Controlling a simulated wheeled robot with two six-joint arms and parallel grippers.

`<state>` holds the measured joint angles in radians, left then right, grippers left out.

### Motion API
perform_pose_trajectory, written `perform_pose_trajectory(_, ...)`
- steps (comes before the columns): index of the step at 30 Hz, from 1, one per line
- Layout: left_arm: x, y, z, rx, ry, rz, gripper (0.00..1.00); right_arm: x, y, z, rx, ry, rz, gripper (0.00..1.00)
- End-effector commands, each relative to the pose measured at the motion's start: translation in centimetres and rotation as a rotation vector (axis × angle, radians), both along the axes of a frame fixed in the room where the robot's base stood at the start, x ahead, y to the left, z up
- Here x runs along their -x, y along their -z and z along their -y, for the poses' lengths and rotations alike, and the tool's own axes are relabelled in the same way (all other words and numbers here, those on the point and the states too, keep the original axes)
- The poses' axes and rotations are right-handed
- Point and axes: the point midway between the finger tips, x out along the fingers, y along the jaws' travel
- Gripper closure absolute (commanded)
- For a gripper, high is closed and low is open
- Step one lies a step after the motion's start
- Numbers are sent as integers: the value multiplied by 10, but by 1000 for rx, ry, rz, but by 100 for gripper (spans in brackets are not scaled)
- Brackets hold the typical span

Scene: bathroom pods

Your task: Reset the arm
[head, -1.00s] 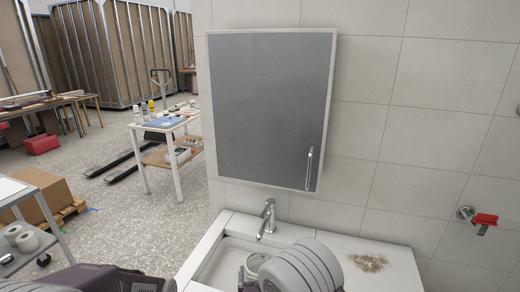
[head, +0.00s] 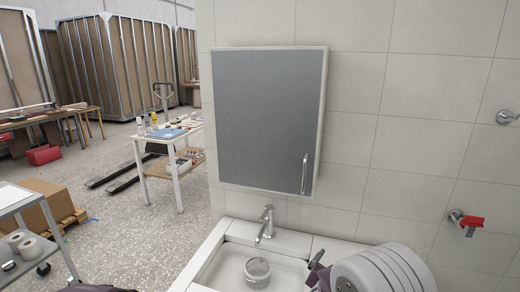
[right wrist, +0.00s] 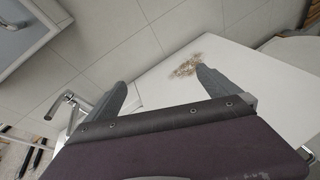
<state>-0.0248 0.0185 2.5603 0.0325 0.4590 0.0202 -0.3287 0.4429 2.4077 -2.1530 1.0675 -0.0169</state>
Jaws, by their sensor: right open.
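My right gripper (head: 318,272) shows in the head view at the right side of the sink (head: 212,256), with my pale arm link behind it. In the right wrist view my right gripper (right wrist: 161,78) is open, its two grey fingers spread with nothing between them. The white counter and a brown crumbly patch (right wrist: 187,67) lie beyond the fingers. Only a dark sliver of my left arm shows at the bottom left of the head view. My left gripper is out of view.
A round glass-like container (head: 257,272) stands in the sink below the faucet (head: 266,222). A mirrored cabinet (head: 262,120) hangs above, closed. A red-handled valve (head: 470,221) juts from the right wall. A trolley (head: 22,235) stands at left.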

Motion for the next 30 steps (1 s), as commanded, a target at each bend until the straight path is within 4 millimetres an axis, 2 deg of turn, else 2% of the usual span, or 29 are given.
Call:
perform_pose_trajectory(1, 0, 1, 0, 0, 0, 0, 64, 17, -2, 31, -58, 131, 5, 0)
perform_pose_trajectory(2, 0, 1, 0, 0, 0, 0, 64, 32, -1, 50, -107, 229, 5, 0)
perform_pose_trajectory(3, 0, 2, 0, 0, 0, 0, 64, 58, 4, 75, -189, 380, 7, 0)
perform_pose_trajectory(5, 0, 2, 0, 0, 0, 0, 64, 105, 17, 102, -344, 626, 14, 0)
perform_pose_trajectory(6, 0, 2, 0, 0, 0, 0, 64, 135, 28, 108, -456, 783, 21, 0)
perform_pose_trajectory(8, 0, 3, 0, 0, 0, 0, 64, 174, 46, 104, -634, 1001, 40, 0)
perform_pose_trajectory(9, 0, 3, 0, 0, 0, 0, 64, 196, 57, 94, -758, 1139, 58, 0)
perform_pose_trajectory(11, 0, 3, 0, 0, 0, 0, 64, 218, 73, 70, -947, 1331, 93, 0)
perform_pose_trajectory(12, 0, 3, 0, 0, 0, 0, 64, 227, 81, 51, -1068, 1444, 117, 0)
perform_pose_trajectory(15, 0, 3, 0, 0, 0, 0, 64, 232, 93, 4, -1327, 1670, 172, 0)
perform_pose_trajectory(19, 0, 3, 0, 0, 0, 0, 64, 225, 99, -35, -1536, 1862, 237, 0)
perform_pose_trajectory(23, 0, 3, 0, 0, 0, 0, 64, 214, 99, -48, -1633, 1926, 283, 0)
perform_pose_trajectory(30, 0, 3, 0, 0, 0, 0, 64, 211, 99, -48, -1643, 1921, 289, 0)
